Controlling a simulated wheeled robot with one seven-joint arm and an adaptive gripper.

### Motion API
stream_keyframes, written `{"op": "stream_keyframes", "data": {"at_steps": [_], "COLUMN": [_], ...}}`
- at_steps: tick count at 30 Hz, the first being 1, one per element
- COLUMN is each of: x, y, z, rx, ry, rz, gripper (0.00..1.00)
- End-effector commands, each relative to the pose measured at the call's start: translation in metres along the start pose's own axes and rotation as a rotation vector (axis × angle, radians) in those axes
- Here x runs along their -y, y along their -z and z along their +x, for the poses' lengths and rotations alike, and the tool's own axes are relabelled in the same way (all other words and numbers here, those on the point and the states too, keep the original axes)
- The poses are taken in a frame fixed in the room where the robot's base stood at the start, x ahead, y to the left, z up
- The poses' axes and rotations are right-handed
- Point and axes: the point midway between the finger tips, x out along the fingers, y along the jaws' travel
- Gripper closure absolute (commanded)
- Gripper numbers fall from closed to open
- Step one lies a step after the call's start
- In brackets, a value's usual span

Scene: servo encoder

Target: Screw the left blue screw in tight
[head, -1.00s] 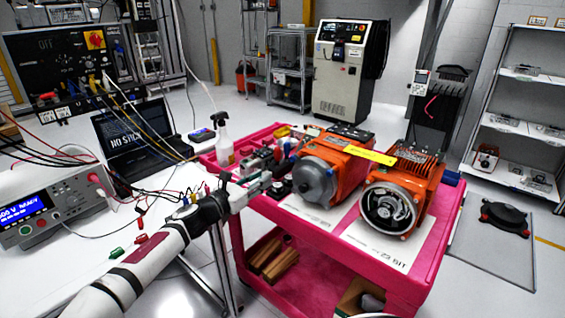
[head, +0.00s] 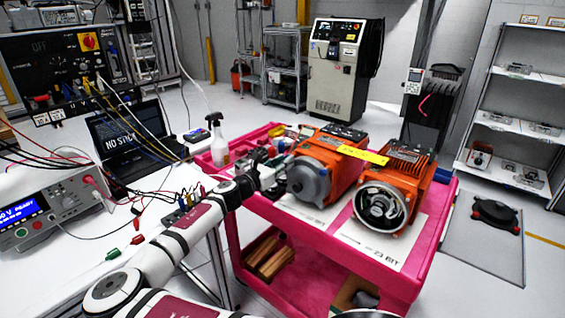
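Two orange servo motors stand on a pink cart (head: 440,235). The left motor (head: 330,160) has a grey round cover on its front. The right motor (head: 395,195) has an open front with a dark ring and silvery parts inside. My gripper (head: 285,168) is at the end of my white arm, just left of the left motor's grey cover. Its fingers are small and blend with the clutter behind, so I cannot tell if they are open or touch the motor.
A white spray bottle (head: 217,140) and small items stand at the cart's back left. The left bench holds a power supply (head: 45,205), a laptop (head: 120,135) and loose cables.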

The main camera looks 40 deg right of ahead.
Motion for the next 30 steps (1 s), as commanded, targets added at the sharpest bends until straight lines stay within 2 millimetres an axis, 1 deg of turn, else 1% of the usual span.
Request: {"op": "stream_keyframes", "data": {"at_steps": [5, 6, 9, 20, 26, 30], "x": [-0.0002, -0.0002, -0.0002, 0.0001, -0.0001, -0.0004], "y": [0.0, 0.0, 0.0, 0.0001, 0.0003, 0.0004], "z": [0.0, -0.0001, -0.0002, -0.0002, -0.0002, -0.0002], "rx": [0.0, 0.0, 0.0, 0.0, -0.001, 0.0], "ry": [0.0, 0.0, 0.0, 0.001, 0.001, 0.001], "rz": [0.0, 0.001, 0.001, 0.025, 0.115, 0.218], "gripper": [0.74, 0.78, 1.0, 1.0, 1.0, 1.0]}}
